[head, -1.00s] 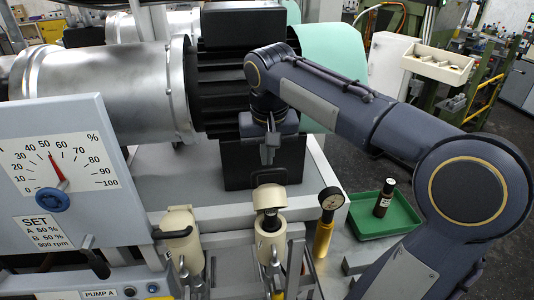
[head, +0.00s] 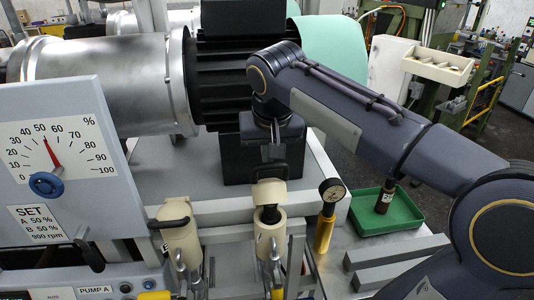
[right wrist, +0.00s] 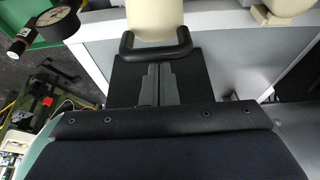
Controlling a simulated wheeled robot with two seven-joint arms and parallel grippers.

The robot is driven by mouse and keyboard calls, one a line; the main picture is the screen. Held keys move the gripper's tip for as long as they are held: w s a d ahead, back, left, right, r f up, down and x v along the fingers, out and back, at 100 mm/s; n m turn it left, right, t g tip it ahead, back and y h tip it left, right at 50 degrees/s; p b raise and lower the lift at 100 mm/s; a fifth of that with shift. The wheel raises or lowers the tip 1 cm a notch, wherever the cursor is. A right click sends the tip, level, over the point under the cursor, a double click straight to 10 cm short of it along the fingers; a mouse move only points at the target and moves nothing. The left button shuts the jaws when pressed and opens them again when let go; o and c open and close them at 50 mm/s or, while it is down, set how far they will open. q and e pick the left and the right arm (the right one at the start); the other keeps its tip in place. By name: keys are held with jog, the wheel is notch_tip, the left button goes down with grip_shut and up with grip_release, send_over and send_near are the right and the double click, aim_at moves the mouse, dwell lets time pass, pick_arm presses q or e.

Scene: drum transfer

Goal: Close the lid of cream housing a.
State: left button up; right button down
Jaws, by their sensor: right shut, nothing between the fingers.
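The right-hand cream housing (head: 269,234) stands in front of the black block. Its cream lid (head: 269,191) is raised, with a dark opening showing below it and a black loop handle on top. My right gripper (head: 273,158) is shut and empty, pointing down just behind that handle. In the right wrist view, the shut fingertips (right wrist: 158,68) are close to the black handle (right wrist: 155,44) of the cream lid (right wrist: 155,18); I cannot tell if they touch. The left-hand cream housing (head: 182,243) has its lid down. I cannot read which housing is a. My left gripper is out of view.
A pressure gauge with a yellow body (head: 326,232) stands just right of the housings. A green tray (head: 408,220) holds a dark bottle (head: 386,196). A dial panel (head: 60,150) stands at left. Metal clamps (head: 272,265) stand in front of the housings.

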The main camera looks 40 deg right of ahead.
aim_at(271, 200)
jog(key=s+a+f+t+h+b, duration=0.1)
jog(key=s+f+t+b, duration=0.1)
jog(key=b, duration=0.5)
jog(key=s+a+f+t+h+b, duration=0.1)
jog(key=s+a+f+t+b, duration=0.1)
jog(key=b, duration=0.4)
jog(key=s+a+f+t+h+b, duration=0.1)
jog(key=s+f+t+h+b, duration=0.1)
jog(key=b, duration=0.5)
jog(key=shift+s+a+f+t+b, duration=0.1)
jog(key=shift+s+f+t+b, duration=0.1)
jog(key=shift+s+f+t, duration=0.25)
jog(key=shift+s+a+f+t+b, duration=0.15)
jog(key=shift+s+t, duration=0.1)
jog(key=shift+s, duration=0.25)
jog(key=shift+s+f+t+b, duration=0.15)
jog(key=shift+t+b, duration=0.25)
jog(key=shift+b, duration=0.4)
